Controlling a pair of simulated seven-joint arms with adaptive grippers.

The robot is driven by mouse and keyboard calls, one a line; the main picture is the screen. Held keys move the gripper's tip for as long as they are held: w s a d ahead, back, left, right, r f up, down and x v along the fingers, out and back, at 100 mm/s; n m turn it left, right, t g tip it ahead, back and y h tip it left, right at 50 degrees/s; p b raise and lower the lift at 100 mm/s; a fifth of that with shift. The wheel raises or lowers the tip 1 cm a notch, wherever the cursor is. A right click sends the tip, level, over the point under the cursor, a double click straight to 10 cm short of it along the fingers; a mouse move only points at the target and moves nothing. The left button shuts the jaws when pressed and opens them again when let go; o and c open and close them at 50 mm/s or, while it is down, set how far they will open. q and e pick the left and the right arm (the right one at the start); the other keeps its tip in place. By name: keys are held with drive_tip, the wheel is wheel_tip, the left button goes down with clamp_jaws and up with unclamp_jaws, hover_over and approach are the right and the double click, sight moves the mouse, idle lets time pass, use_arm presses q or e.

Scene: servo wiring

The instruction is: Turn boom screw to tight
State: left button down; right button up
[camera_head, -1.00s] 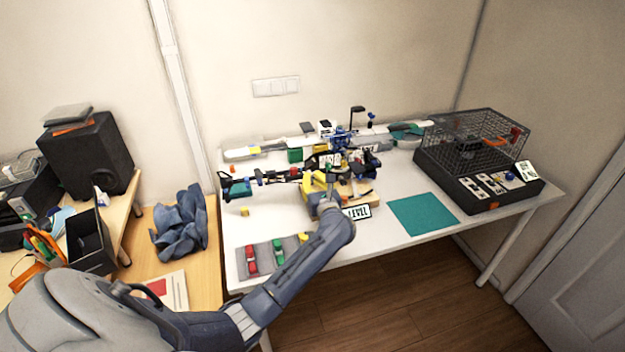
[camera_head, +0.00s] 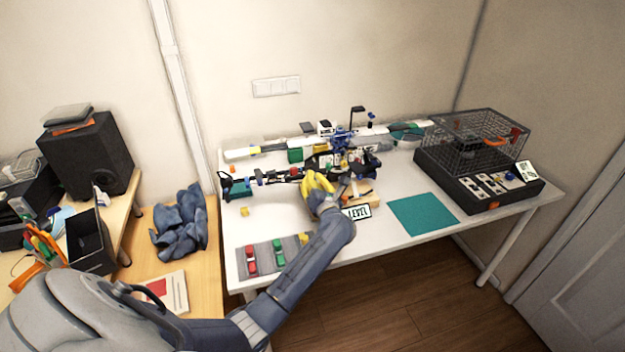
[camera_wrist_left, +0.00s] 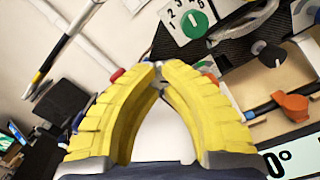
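My left gripper (camera_head: 318,183) reaches over the white table to the black camera-rig assembly (camera_head: 330,160). In the left wrist view its yellow fingers (camera_wrist_left: 158,68) meet at the tips. A small grey spot shows between the tips; I cannot tell whether it is a screw or the finger pads. I cannot make out the boom screw; the fingers may hide it. A black boom (camera_head: 275,177) runs left from the assembly. The wrist view shows a green dial (camera_wrist_left: 184,20) with numbers, a black knob (camera_wrist_left: 268,54) and an orange lever (camera_wrist_left: 291,105). My right gripper is not in view.
A sign (camera_head: 357,212) reading LEVEL stands in front of the assembly. A teal mat (camera_head: 423,214) lies to the right, with a wire cage on a black base (camera_head: 480,180) beyond it. A grey strip with red and green pieces (camera_head: 262,257) lies at front left.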

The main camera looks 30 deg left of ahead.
use_arm(q)
drive_tip(key=m, duration=0.9)
drive_tip(key=shift+m, duration=0.3)
idle(0.3)
drive_tip(key=c, duration=1.3)
unclamp_jaws()
drive_tip(key=shift+s+d, duration=0.1)
drive_tip(key=v, duration=1.1)
drive_tip(key=shift+s+d, duration=0.25)
drive_tip(key=shift+d, duration=0.05)
